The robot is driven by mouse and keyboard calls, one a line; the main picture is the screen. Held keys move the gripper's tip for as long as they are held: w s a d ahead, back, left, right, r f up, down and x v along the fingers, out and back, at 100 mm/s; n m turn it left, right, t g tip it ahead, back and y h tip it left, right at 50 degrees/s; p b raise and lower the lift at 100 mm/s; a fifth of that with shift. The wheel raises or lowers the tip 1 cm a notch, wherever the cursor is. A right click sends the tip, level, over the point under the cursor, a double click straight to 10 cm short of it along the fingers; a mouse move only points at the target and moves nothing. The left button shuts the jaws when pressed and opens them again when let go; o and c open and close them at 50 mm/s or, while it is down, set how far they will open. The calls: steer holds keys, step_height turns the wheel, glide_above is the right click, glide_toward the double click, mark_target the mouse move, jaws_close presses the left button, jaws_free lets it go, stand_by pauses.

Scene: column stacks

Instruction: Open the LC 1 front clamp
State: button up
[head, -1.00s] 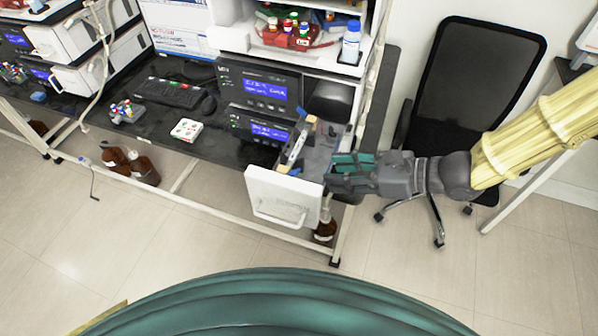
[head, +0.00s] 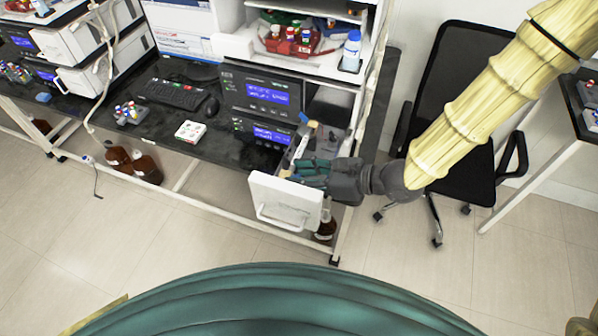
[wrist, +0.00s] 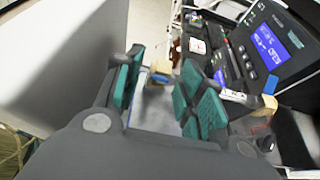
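The LC unit's drawer is pulled out, with its white front panel (head: 286,203) facing me. Inside lies a slim white column piece (head: 299,147), with a small tan and blue part (head: 311,124) at its back end. Another tan part (head: 285,173), which looks like the front clamp, sits just behind the panel. It also seems to show between my fingers in the wrist view (wrist: 160,79). My gripper (head: 303,169), dark with teal pads, reaches into the drawer from the right. In the wrist view its fingers (wrist: 160,95) are apart. I cannot tell whether they touch the clamp.
The white panel (wrist: 60,60) stands close beside my left finger in the wrist view. The instrument screens (head: 262,92) rise behind the drawer. A black chair (head: 470,90) stands at the right.

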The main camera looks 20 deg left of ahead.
steer(key=shift+a+f, duration=0.2)
steer(key=shift+a, duration=0.25)
jaws_close()
